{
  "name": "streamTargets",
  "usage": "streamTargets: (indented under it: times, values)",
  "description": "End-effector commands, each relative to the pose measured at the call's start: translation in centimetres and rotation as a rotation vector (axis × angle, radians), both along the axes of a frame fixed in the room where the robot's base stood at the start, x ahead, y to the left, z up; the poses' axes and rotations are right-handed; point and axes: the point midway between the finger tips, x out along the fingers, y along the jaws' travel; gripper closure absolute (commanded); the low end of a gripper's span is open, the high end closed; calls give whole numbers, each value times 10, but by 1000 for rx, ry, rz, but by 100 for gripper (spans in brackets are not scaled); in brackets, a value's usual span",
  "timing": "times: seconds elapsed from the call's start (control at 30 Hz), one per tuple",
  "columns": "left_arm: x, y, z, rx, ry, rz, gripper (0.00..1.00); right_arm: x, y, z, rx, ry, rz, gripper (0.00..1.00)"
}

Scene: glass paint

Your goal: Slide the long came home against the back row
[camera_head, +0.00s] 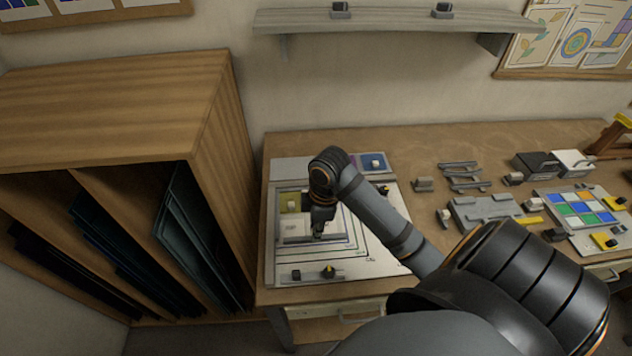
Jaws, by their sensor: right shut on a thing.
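My right gripper (318,232) is low over the left part of the white work board (290,266), pointing down. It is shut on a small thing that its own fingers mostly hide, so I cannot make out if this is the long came. Pale grey pieces (294,229) lie just left of the fingers. A yellow-green pane (291,204) with a white knob lies behind them, in the back row on the board. My right forearm hides the board's middle, including part of the back row. My left gripper is not in view.
A blue pane (373,163) with a knob lies at the board's back right corner. Dark clips (328,272) stand at the board's front. Loose grey strips (464,177) and a colored glass panel (580,208) lie to the right. A wooden rack (215,130) stands close on the left.

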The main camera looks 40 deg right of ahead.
Motion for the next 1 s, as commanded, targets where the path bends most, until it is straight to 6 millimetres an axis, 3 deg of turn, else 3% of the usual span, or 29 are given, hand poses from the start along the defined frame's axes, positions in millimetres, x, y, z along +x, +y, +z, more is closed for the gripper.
streamTargets:
  times: [1.0]
  values:
    - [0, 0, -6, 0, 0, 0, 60, 0, 0, -10, 0, 0, 0, 100]
